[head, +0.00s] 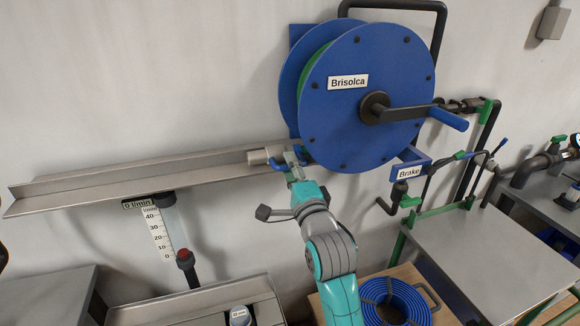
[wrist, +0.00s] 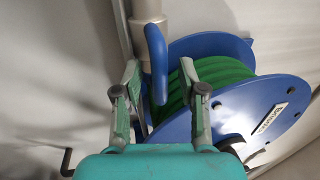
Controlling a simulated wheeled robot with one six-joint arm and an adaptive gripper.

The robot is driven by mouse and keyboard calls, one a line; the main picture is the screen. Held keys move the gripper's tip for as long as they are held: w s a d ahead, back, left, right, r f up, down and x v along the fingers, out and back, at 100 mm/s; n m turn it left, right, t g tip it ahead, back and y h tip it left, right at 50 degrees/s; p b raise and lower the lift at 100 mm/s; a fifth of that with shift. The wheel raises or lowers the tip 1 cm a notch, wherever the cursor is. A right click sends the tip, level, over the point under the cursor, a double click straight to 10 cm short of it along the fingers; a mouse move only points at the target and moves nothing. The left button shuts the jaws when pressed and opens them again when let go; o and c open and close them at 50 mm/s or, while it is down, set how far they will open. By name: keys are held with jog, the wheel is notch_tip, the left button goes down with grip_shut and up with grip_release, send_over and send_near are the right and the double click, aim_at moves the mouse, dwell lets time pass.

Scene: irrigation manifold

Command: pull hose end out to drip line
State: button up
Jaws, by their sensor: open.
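A hose reel (head: 365,75) with blue flanges and the label "Brisolca" hangs on the wall. Green hose (wrist: 220,72) is wound on it. A pale cylindrical fitting (head: 260,156), which looks like the hose end, lies at the right end of a metal channel. It also shows in the wrist view (wrist: 149,30). A blue curved handle (wrist: 156,60) stands beside it. My gripper (head: 292,160) is at the fitting's right side. In the wrist view my gripper (wrist: 163,75) is open, with the handle between its fingers; contact cannot be told. I cannot identify the drip line.
The metal channel (head: 120,187) runs left along the wall. A flow gauge (head: 160,232) reading "0 l/min" hangs below it. A "Brake" sign (head: 409,172) and a black crank (head: 405,114) are at the reel. A coiled blue hose (head: 385,300) lies below right.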

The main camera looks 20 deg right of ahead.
jog(key=shift+w, duration=0.35)
grip_shut()
